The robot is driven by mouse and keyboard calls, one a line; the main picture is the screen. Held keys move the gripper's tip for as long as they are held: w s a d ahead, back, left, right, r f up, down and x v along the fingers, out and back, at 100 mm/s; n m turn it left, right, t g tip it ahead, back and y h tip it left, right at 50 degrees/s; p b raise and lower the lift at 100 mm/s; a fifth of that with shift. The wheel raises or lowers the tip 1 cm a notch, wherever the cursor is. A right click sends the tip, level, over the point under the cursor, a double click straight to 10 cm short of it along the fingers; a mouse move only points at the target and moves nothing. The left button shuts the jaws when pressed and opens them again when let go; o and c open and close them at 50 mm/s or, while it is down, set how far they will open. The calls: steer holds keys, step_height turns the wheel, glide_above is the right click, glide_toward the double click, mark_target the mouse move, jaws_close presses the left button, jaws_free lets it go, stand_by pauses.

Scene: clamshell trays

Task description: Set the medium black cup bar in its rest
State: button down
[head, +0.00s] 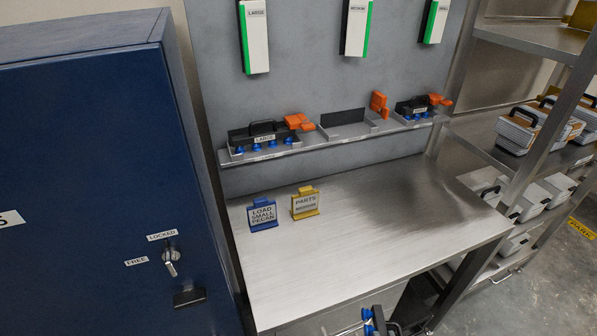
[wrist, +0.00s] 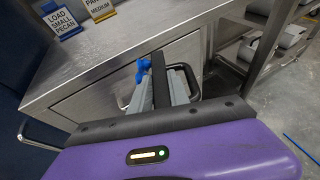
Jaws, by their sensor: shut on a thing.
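The medium black cup bar (wrist: 159,78) is held in front of the bench, with a blue cup (wrist: 142,70) and a black loop handle showing in the wrist view. My gripper (wrist: 161,84) is shut on it, its grey fingers on both sides of the bar. In the head view only the upper part of the bar (head: 379,321) shows at the bottom edge; the rest of it is cut off. An empty grey rest (head: 345,131) sits in the middle of the wall shelf, below the MEDIUM holder, with its orange latch (head: 379,103) raised at its right.
The shelf (head: 310,144) also holds a LARGE black bar (head: 263,130) at left and a smaller one (head: 412,107) at right. Blue and yellow signs (head: 262,215) stand on the otherwise clear bench (head: 370,220). A blue cabinet (head: 95,180) is at left, a rack at right.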

steer(key=shift+f+b, duration=0.95)
steer(key=shift+f, duration=0.2)
steer(key=shift+a, duration=0.15)
